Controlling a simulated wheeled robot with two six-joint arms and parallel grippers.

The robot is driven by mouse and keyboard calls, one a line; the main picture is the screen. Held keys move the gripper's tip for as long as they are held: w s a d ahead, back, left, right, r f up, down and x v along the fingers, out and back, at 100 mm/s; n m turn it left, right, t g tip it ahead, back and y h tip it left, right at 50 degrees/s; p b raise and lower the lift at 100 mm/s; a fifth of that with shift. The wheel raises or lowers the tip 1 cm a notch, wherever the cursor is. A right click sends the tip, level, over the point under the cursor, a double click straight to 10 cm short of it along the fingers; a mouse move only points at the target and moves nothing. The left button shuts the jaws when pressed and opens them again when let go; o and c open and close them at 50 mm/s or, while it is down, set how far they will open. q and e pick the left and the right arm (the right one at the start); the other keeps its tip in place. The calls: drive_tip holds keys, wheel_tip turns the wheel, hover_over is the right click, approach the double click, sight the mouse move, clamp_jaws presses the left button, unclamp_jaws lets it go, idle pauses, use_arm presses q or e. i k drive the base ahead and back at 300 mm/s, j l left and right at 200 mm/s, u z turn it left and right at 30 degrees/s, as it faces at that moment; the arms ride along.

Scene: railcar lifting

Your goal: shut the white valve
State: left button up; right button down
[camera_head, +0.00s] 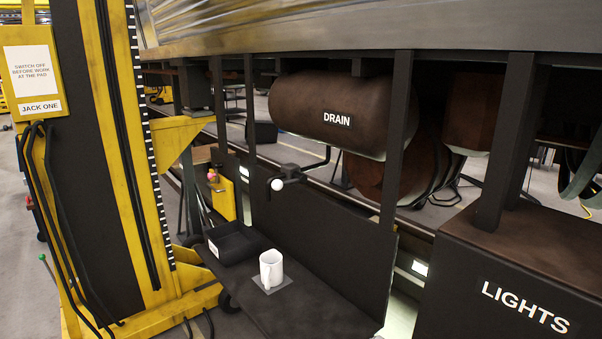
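A dark tank labelled DRAIN (300,95) hangs under the railcar body. A thin dark pipe (320,163) runs down from it and bends left to a small dark valve (290,172). A white ball-shaped knob (277,184) sits at the valve's left end. It is the only white valve part I can see. The handle's exact angle is too small to tell. Neither of my grippers is in view.
A dark trolley top (300,303) below the valve bears a white mug (271,268) and a black tray (233,243). A yellow jack column (125,150) stands left. Dark posts (397,140) and a LIGHTS box (470,255) stand right.

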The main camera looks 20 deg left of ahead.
sight(277, 184)
drive_tip(key=j+z, duration=0.1)
drive_tip(key=j, duration=0.4)
drive_tip(key=k+j, duration=0.15)
drive_tip(key=j, duration=0.4)
drive_tip(key=k+j+z, duration=0.15)
drive_tip(key=j, duration=0.35)
drive_tip(key=j+z, duration=0.1)
drive_tip(key=j, duration=0.45)
